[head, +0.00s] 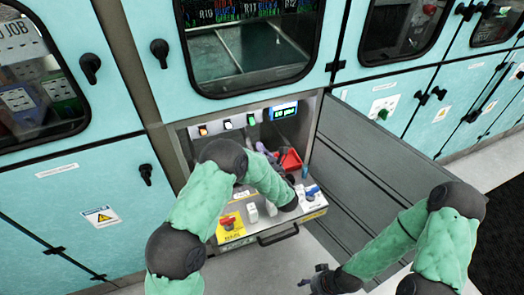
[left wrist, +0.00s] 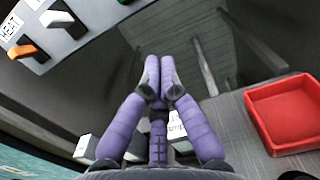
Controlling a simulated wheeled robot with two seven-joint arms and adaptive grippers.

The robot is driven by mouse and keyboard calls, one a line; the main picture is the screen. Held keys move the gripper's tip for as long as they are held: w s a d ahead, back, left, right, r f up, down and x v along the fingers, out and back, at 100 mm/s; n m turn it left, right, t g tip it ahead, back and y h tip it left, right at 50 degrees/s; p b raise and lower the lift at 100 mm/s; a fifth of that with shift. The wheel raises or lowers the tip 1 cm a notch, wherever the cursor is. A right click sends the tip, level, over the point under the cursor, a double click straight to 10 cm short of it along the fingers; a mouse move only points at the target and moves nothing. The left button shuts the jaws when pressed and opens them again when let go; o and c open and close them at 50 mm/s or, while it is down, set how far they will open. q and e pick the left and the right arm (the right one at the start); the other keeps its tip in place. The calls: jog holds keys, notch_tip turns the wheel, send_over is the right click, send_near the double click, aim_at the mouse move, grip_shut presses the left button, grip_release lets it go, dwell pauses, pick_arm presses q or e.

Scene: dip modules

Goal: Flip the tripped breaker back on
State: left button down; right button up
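No part in view is clearly recognisable as the tripped breaker. Two small white upright modules (head: 252,212) stand on the pull-out shelf in the head view. White blocks (left wrist: 86,148) also show in the left wrist view, partly hidden by my fingers. My left gripper (left wrist: 160,68) has its purple fingers together with nothing visible between them. In the head view it reaches into the open compartment, mostly behind my arm, close to the red tray. My right gripper (head: 318,281) is low at the bottom of the head view, outside the compartment; its fingers are too small to judge.
The compartment's back panel has an orange switch (head: 203,130), a green switch (head: 251,119) and a lit display (head: 284,111). A red tray (left wrist: 288,112) lies right of my left fingers. A red knob (head: 227,222) sits on yellow. The grey door (head: 375,175) hangs open at right.

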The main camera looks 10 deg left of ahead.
aim_at(250, 118)
pick_arm(q)
jog(key=w+a+r+b, duration=0.2)
jog(key=w+a+r, duration=0.1)
jog(key=w+r, duration=0.1)
jog(key=shift+w+b, duration=0.2)
jog(key=shift+b, duration=0.1)
dwell(0.5)
jog(key=shift+s+d+r+g+h+p, duration=0.1)
jog(key=shift+r+g+h+p, duration=0.1)
jog(key=shift+g+h+p, duration=0.55)
jog(key=shift+y+p, duration=0.3)
jog(key=shift+y, duration=0.05)
